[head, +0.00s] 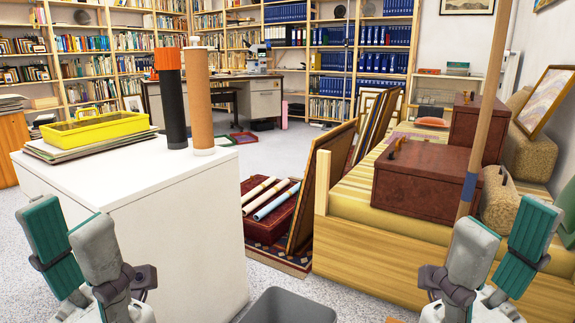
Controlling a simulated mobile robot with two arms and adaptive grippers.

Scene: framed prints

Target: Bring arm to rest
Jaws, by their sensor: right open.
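My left gripper (68,215) is at the lower left, in front of the white cabinet. Its two teal-and-grey fingers point up and stand apart, with nothing seen between them. My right gripper (507,216) is at the lower right, in front of the wooden bench. Its fingers are apart and it looks empty. A wooden pole with a blue band (484,110) rises just behind and left of its fingers; I cannot tell whether they touch.
The white cabinet (190,225) carries a yellow tray (95,130) and two upright tubes (198,100). A grey bin (290,306) stands at the bottom centre. The wooden bench (385,250) holds brown boxes (425,180). Framed boards (320,185) lean beside it. Open floor lies beyond.

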